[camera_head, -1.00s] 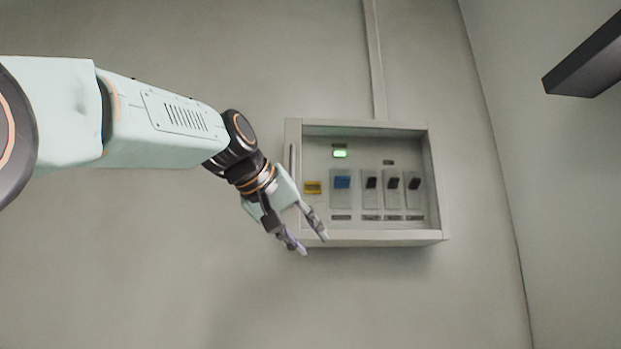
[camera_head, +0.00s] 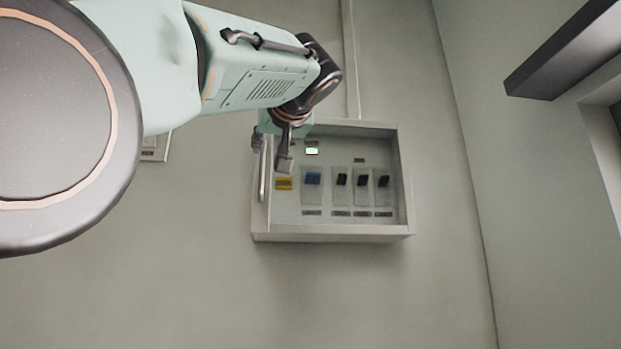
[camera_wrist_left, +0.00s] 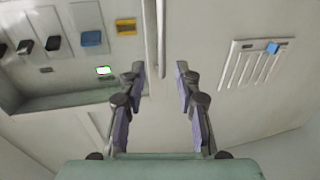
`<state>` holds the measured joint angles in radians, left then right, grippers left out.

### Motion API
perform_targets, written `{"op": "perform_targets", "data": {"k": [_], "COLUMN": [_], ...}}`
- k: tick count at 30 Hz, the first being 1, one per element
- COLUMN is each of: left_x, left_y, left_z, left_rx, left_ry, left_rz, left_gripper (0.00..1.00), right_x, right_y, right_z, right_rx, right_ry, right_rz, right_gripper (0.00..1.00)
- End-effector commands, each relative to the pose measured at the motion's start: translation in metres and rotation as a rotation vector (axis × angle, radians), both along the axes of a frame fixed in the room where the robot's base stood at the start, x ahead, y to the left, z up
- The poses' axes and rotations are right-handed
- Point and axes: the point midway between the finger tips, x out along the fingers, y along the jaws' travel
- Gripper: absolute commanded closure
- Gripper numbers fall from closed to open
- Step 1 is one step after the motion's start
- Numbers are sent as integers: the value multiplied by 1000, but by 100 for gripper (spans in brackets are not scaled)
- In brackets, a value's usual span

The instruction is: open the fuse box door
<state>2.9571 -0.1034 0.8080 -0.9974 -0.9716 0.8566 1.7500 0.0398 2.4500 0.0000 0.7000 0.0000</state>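The fuse box (camera_head: 335,237) is a grey wall-mounted box with a pale handle bar (camera_head: 262,175) upright along its left side. Its front looks clear, and I cannot make out a separate door panel. Inside are a green light, a yellow label, a blue switch and several dark switches. My left gripper (camera_head: 271,152) is at the box's upper left, with a finger on each side of the handle's line. In the left wrist view the open fingers (camera_wrist_left: 160,75) are spread and empty, with the handle (camera_wrist_left: 161,38) lying between and beyond their tips. Contact is not visible.
A pale slotted wall panel (camera_wrist_left: 250,65) with a blue piece is beside the box; part of it shows behind my arm (camera_head: 156,147). A conduit (camera_head: 351,60) runs up from the box. A dark beam (camera_head: 560,50) juts in at upper right. The wall below is clear.

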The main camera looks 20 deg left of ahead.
Motion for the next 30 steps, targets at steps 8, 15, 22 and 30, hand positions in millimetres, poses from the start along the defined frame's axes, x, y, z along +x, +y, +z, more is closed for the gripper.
{"op": "perform_targets", "data": {"k": [8, 15, 22, 30], "left_x": [28, 49, 54, 54], "left_y": [26, 43, 45, 46], "left_z": [2, 1, 0, 0], "left_rx": [-3, -1, 0, -1], "left_ry": [5, 4, 3, 4], "left_rz": [-2, -5, -6, -6], "left_gripper": [67, 67, 67, 77], "right_x": [0, 0, 0, 0], "right_y": [0, 0, 0, 0], "right_z": [24, 33, 34, 34], "right_rx": [0, 0, 0, 0], "right_ry": [0, 0, 0, 0], "right_rz": [0, 0, 0, 0], "right_gripper": [60, 60, 60, 60]}}
